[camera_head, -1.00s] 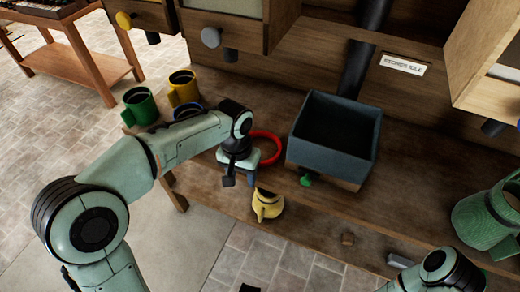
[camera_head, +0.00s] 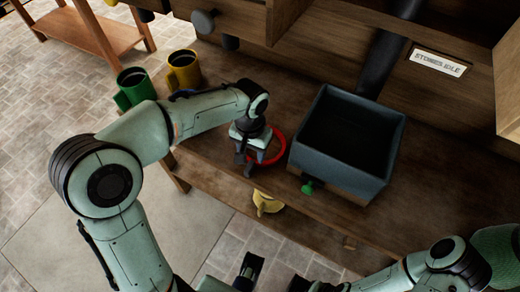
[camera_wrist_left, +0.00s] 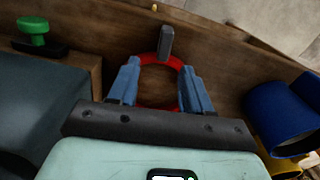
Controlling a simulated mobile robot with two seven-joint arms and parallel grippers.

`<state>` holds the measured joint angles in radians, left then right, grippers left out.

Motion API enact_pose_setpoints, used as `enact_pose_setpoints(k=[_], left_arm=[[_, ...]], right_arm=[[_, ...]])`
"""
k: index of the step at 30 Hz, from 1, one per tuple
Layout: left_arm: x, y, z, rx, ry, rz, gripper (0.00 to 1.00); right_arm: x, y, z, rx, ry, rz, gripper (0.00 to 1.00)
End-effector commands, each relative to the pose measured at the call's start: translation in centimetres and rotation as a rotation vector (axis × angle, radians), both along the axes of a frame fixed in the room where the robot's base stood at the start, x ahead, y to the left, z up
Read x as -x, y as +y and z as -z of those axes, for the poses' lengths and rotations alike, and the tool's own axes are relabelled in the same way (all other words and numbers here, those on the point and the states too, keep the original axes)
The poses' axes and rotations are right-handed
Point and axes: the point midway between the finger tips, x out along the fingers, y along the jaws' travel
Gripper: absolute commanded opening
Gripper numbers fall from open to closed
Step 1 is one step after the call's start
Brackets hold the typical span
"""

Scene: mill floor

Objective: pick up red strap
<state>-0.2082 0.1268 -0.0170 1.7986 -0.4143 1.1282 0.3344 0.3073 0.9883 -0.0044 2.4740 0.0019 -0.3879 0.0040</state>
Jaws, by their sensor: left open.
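The red strap (camera_head: 279,153) is a ring on the wooden bench, just left of the blue-grey bin. My left gripper (camera_head: 258,160) is over its left side and hides part of it in the head view. In the left wrist view the red strap (camera_wrist_left: 148,61) shows between and beyond the blue fingers of my left gripper (camera_wrist_left: 157,72). The fingers are apart, with a gap between them. I cannot tell whether they touch the strap. A dark grey piece (camera_wrist_left: 166,42) overlaps its far edge.
Green (camera_head: 134,88) and yellow (camera_head: 184,70) mugs stand at the bench's left. Cabinets overhang the back.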

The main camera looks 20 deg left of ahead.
Motion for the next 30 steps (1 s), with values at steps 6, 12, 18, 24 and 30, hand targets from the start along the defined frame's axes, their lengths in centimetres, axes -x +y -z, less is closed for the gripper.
enact_pose_setpoints(k=[6, 12, 18, 24, 30], left_arm=[[0.2, 0.2, 1.8, 0.0, 0.002, 0.0, 0.49], [0.5, 0.6, 4.8, -0.001, 0.003, 0.0, 0.49], [0.5, 0.6, 5.8, 0.0, -0.001, 0.0, 0.49], [0.5, 0.5, 5.7, 0.0, -0.001, 0.0, 0.36], [0.5, 0.5, 5.7, 0.0, -0.001, 0.0, 0.0]], right_arm=[[-0.1, 0.0, 0.3, 0.0, -0.004, 0.0, 0.0], [-0.2, 0.0, 0.6, 0.002, -0.01, 0.002, 0.0], [-0.3, 0.0, 0.7, 0.002, -0.013, 0.002, 0.0], [-0.3, 0.0, 0.7, 0.002, -0.013, 0.002, 0.0], [-0.3, 0.0, 0.7, 0.002, -0.013, 0.002, 0.0]])
